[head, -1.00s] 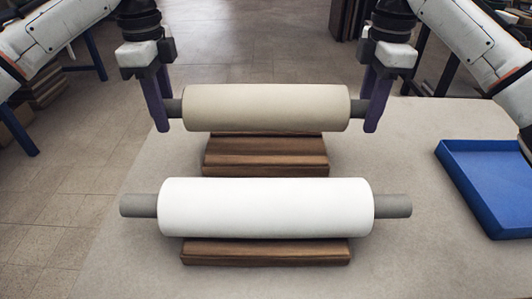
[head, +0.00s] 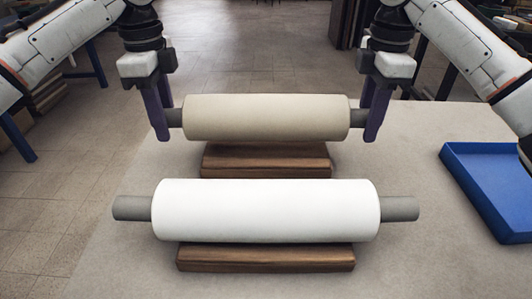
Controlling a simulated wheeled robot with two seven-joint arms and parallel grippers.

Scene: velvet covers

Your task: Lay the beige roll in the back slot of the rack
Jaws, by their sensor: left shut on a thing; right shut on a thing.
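The beige roll (head: 266,117) hangs level between my two grippers, over the back part of the brown wooden rack (head: 266,160). My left gripper (head: 163,118) is shut on the grey core end at the roll's left. My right gripper (head: 370,118) is shut on the core end at its right. The roll's underside hides the back slot, so I cannot tell whether it touches the rack. A white roll (head: 266,210) with grey core ends lies across the front part of the rack and hides its middle.
The rack stands on a grey-beige table (head: 420,265). A blue tray (head: 490,200) lies at the right edge. Table surface is free on the right between rack and tray. The table's left edge runs close to the white roll's left core end.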

